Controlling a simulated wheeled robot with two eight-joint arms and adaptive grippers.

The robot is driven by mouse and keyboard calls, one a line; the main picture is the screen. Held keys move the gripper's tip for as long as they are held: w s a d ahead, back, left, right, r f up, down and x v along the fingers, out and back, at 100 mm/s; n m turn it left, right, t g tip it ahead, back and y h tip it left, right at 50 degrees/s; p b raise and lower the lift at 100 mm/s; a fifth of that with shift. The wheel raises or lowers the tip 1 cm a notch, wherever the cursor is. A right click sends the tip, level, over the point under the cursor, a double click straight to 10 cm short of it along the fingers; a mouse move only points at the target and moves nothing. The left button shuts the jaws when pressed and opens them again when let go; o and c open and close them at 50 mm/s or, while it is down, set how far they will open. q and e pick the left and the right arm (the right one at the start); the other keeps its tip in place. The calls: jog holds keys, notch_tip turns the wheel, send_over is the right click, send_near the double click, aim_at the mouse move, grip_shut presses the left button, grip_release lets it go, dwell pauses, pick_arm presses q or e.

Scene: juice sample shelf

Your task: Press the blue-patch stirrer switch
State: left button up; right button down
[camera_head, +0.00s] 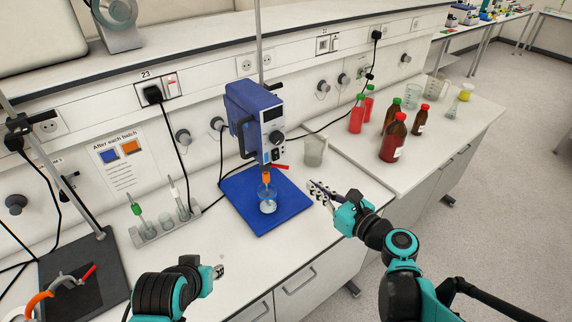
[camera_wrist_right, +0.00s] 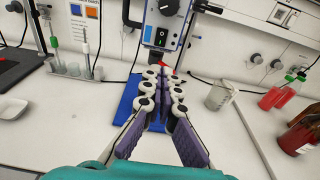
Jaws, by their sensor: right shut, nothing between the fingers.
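The blue overhead stirrer (camera_head: 255,115) hangs on a metal rod above a blue base plate (camera_head: 285,205). Its grey front has a round knob and, below it, a dark rocker switch (camera_head: 275,154). The switch also shows in the right wrist view (camera_wrist_right: 161,37), just beyond the fingers.
A glass vessel (camera_head: 268,206) stands under the stirrer and a beaker (camera_head: 314,152) beside it. Red bottles (camera_head: 393,140) stand at right. A rack (camera_head: 165,228) and a sign with blue and orange patches (camera_head: 122,158) are at left. A black cable hangs behind.

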aim_at(277, 159)
jog(key=b+x, duration=0.2)
jog(key=x, duration=1.2)
jog(key=shift+w+a+f+b, duration=0.15)
jog(key=shift+w+a+b, duration=0.1)
jog(key=shift+b, duration=0.1)
jog(key=shift+d, duration=0.1)
